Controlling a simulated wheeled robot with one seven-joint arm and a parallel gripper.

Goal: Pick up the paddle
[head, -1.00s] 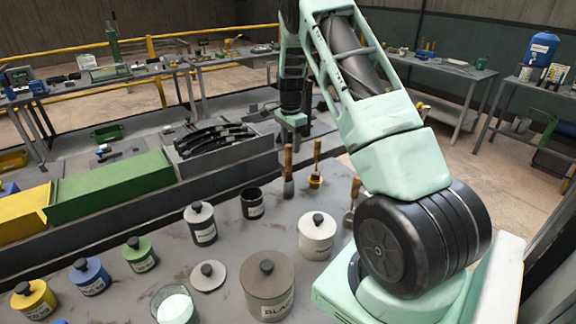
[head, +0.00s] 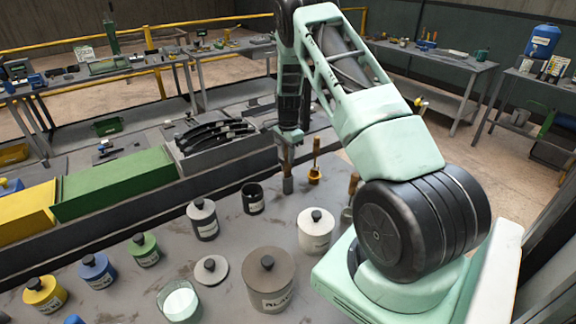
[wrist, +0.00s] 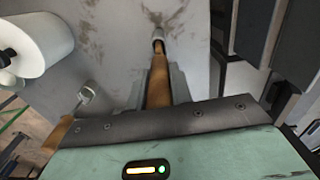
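Three wooden-handled tools stand on the grey table in the head view. The left one, with a grey lower end, I take to be the paddle (head: 287,184); the label is not readable. My gripper (head: 287,145) points down over the top of its handle. In the wrist view, the fingers of my gripper (wrist: 160,88) lie on both sides of the brown handle (wrist: 158,66), close to it. I cannot tell whether they press on it.
A tool with a golden end (head: 315,176) stands just right of the paddle, and another (head: 352,188) farther right, partly behind my arm.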

